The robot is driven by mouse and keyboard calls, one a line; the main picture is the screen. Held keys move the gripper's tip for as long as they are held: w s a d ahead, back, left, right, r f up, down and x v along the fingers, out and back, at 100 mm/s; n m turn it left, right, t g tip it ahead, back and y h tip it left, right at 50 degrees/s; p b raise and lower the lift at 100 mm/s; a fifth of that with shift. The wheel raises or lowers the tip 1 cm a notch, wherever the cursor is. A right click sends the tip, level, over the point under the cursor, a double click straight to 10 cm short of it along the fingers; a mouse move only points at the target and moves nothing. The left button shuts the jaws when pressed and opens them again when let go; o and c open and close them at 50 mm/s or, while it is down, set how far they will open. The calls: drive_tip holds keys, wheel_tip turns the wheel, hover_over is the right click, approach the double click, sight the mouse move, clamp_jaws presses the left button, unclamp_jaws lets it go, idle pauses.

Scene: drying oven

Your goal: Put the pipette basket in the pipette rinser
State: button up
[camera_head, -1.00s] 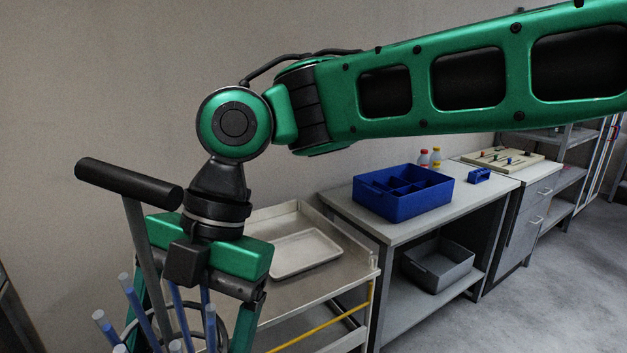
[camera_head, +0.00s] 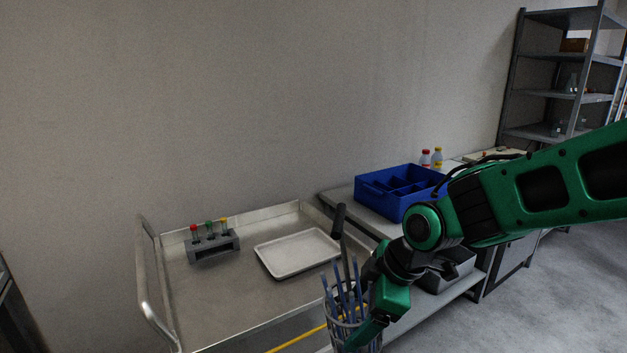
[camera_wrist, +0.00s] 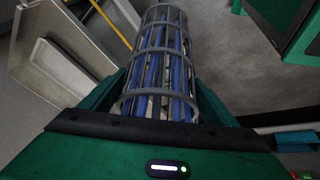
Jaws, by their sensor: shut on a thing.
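The pipette basket (camera_head: 341,318) is a round grey wire cage with several blue pipettes standing in it and a tall handle with a dark grip (camera_head: 339,220). It also shows in the wrist view (camera_wrist: 160,58), running away from between the fingers. My gripper (camera_head: 366,330) is shut on the basket, in front of the cart's right end. The basket's lower part is cut off by the head view's bottom edge. I cannot make out a pipette rinser in either view.
A metal cart (camera_head: 200,290) holds a white tray (camera_head: 298,252) and a grey rack (camera_head: 213,245) with capped tubes. To its right, a bench carries a blue divided box (camera_head: 385,198) and bottles (camera_head: 431,158). A grey bin (camera_head: 452,270) sits on the lower shelf. Floor at right is clear.

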drive_tip(key=w+d+f+m+h, duration=0.3)
drive_tip(key=w+d+f+m, duration=0.4)
drive_tip(key=w+d, duration=0.3)
drive_tip(key=w+d+f+m+t+h, duration=0.1)
drive_tip(key=w+d+f+m+h, duration=0.2)
drive_tip(key=w+d+f+m, duration=0.4)
drive_tip(key=w+d+m, duration=0.2)
drive_tip(key=d, duration=0.2)
drive_tip(key=shift+w+f+m+t, duration=0.3)
drive_tip(key=shift+w+f, duration=0.05)
drive_tip(key=shift+d, duration=0.1)
drive_tip(key=s+f, duration=0.5)
drive_tip(key=f, duration=0.1)
drive_tip(key=shift+s+f, duration=0.2)
drive_tip(key=shift+f, duration=0.15)
